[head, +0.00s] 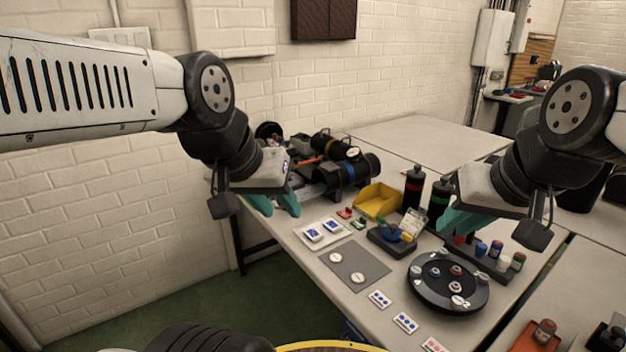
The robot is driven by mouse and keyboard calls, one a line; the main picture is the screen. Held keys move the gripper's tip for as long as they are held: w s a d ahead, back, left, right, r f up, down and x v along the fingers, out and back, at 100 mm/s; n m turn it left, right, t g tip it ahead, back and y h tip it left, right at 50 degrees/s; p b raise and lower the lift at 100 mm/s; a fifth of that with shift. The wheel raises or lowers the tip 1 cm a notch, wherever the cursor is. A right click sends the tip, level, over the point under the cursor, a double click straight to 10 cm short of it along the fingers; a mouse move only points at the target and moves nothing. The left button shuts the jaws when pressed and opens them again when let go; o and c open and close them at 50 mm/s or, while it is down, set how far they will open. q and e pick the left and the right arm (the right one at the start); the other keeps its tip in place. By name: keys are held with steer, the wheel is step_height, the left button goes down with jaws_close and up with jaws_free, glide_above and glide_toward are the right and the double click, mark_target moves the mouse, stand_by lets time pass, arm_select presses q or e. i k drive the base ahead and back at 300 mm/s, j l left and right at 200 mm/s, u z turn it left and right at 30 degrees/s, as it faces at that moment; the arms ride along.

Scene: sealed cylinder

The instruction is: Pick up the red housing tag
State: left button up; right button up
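A small red piece (345,213), which looks like the red housing tag, lies on the table between the yellow bin and the white cards. A similar green piece (359,222) lies beside it. My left gripper (279,208) is at the table's left edge, left of the red piece and apart from it. Its two teal fingers are spread with nothing visible between them. My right gripper (457,221) is at the right, over the black rack. Its teal fingers overlap in this view, so I cannot tell whether it is open.
A yellow bin (377,201) stands just right of the red piece. Dark cylinders (357,170) lie behind it.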

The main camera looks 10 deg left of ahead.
mark_target(346, 214)
steer(key=j, duration=0.45)
steer(key=k+j, duration=0.1)
steer(key=j, duration=0.35)
steer(key=i+j, duration=0.15)
steer(key=j, duration=0.15)
steer(key=i+j, duration=0.1)
steer(key=j, duration=0.25)
steer(key=i+j, duration=0.15)
steer(key=j, duration=0.15)
steer(key=i+l+u, duration=0.1)
steer(key=i+l, duration=0.3)
steer(key=i, duration=0.2)
